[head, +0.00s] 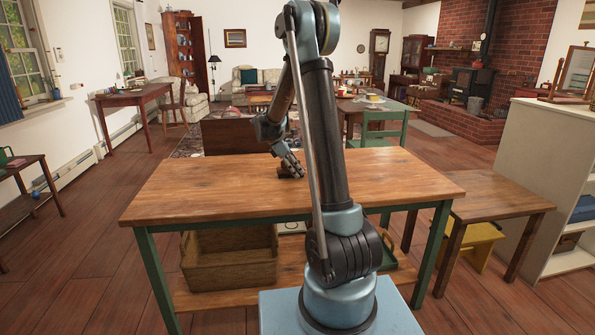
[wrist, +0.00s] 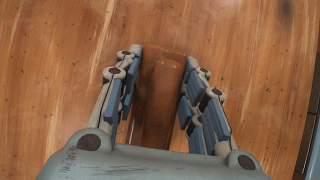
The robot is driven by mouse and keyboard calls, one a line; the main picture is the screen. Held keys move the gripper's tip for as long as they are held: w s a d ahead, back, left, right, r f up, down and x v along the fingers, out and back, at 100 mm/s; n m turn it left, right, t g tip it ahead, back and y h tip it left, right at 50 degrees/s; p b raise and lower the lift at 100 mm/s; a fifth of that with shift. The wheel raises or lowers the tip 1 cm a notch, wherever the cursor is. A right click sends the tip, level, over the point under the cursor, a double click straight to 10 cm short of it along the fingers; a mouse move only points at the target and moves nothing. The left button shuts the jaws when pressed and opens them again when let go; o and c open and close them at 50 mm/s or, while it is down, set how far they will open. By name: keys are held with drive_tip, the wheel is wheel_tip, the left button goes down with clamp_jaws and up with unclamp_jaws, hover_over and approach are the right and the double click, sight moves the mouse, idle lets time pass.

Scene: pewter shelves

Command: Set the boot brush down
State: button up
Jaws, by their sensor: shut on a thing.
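The boot brush (wrist: 160,98) is a brown wooden block, seen lengthwise between the two finger pads in the wrist view. My gripper (wrist: 167,60) is shut on it. In the head view, my gripper (head: 289,163) points down at the far middle of the wooden table (head: 220,184), with a small dark part of the brush (head: 291,174) showing at its fingertips. The brush is at or just above the tabletop; I cannot tell whether it touches. Its underside is hidden.
The tabletop around the brush is bare. A wicker basket (head: 229,258) stands on the table's lower shelf. A lower side table (head: 497,196) and a pale shelf unit (head: 548,155) are on the right. A green chair (head: 385,128) stands behind the table.

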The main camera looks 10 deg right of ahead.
drive_tip(key=o, duration=1.1)
drive_tip(key=shift+r, duration=0.1)
